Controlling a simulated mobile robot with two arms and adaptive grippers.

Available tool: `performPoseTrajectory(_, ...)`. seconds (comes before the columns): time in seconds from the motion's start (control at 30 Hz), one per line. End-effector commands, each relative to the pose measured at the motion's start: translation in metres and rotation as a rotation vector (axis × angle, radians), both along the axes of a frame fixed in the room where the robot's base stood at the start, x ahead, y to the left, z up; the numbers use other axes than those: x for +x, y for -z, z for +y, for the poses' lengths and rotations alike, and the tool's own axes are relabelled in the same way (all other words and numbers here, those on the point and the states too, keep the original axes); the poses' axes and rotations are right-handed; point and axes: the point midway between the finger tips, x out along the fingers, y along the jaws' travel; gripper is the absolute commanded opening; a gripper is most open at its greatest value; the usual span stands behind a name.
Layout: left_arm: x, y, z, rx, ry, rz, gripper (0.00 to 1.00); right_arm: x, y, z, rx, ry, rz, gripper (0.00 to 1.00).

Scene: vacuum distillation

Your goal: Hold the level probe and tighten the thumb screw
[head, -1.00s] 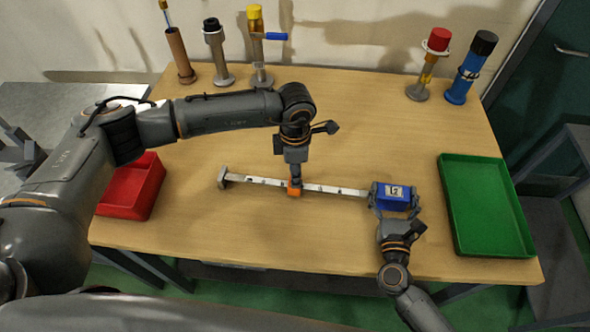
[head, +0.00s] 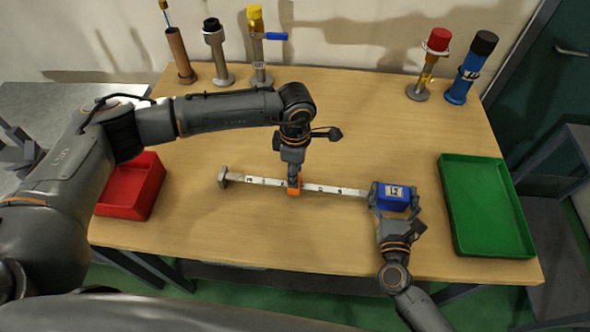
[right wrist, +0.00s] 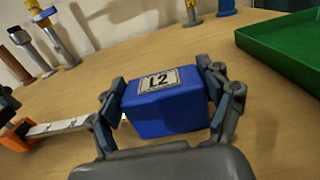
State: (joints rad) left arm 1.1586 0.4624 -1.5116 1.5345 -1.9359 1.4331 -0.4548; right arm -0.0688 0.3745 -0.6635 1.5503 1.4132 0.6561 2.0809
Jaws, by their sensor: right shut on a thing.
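The level probe lies across the table, with a blue block head (head: 392,197) labelled L2 at its right end, a white marked rod (head: 335,190) and a grey end piece (head: 224,178) at the left. My right gripper (head: 394,201) is shut on the blue head, its fingers on two opposite sides, as the right wrist view (right wrist: 167,105) shows. An orange part (head: 294,190) sits around the rod near its middle. My left gripper (head: 294,181) points down onto this orange part. Its fingertips hide the thumb screw, and their grip is unclear.
A red tray (head: 148,200) stands at the left and a green tray (head: 490,243) at the right. Several upright instruments stand along the back edge, among them a blue one (head: 468,75) and one with a yellow top (head: 256,30). The table's middle back is clear.

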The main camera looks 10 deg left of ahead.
Motion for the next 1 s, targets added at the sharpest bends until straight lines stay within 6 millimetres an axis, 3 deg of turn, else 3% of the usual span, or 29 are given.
performPoseTrajectory(0.03,0.000,0.000,0.000,0.000,0.002,0.000,0.39,0.000,0.000,0.000,0.000,0.000,-0.001,0.17)
performPoseTrajectory(0.13,0.000,0.000,0.000,0.000,0.001,0.000,0.59,0.000,0.000,0.000,0.000,-0.001,-0.001,0.17)
performPoseTrajectory(0.57,0.001,-0.009,0.000,-0.001,0.000,-0.002,0.60,0.000,0.000,0.000,0.000,-0.001,-0.001,0.17)
performPoseTrajectory(1.0,0.001,-0.094,0.000,0.000,0.001,-0.003,0.60,0.000,0.000,0.000,0.000,0.000,-0.001,0.17)
